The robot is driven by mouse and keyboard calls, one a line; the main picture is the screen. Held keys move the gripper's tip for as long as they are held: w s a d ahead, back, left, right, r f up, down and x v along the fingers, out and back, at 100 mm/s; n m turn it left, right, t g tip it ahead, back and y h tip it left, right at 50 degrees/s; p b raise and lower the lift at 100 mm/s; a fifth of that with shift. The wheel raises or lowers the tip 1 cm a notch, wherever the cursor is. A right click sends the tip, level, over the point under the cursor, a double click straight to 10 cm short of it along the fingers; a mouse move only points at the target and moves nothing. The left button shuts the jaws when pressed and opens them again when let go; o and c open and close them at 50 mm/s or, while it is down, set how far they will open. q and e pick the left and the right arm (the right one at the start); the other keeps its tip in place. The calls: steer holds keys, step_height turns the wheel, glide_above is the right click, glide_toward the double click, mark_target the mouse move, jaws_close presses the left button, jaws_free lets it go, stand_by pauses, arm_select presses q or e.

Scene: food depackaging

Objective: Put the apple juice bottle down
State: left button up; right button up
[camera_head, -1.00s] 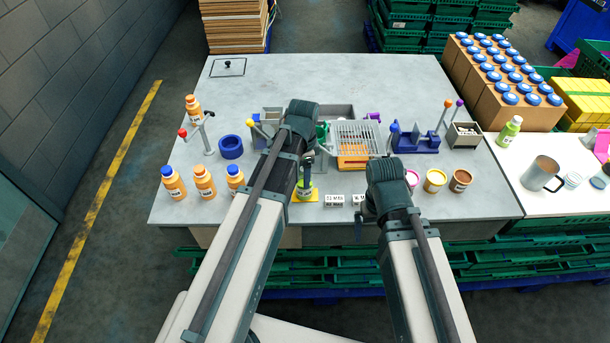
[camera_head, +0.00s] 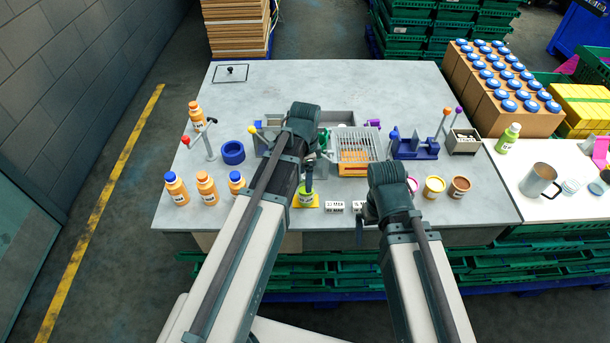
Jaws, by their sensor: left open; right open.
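A green bottle with a white label (camera_head: 306,199), which looks like the apple juice bottle, stands upright on a yellow pad (camera_head: 317,206) near the table's front edge. My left gripper (camera_head: 309,178) points down right above the bottle's top. It is open, its fingers small and dark, and I cannot tell whether they touch the bottle. My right gripper (camera_head: 367,214) is open and low over the front of the table, mostly hidden by its own wrist. Another green bottle (camera_head: 507,140) stands on the white side table.
Several orange bottles (camera_head: 207,190) stand on the left, near a blue ring (camera_head: 232,152). A wire basket (camera_head: 356,145) is at the middle. Small white label blocks (camera_head: 334,208) and open jars (camera_head: 434,187) line the front.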

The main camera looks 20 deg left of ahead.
arm_select(q)
step_height(320, 180, up, 10)
steer(key=p, duration=0.9)
steer(key=shift+f, duration=0.1)
step_height(320, 180, down, 12)
steer(key=b, duration=1.2)
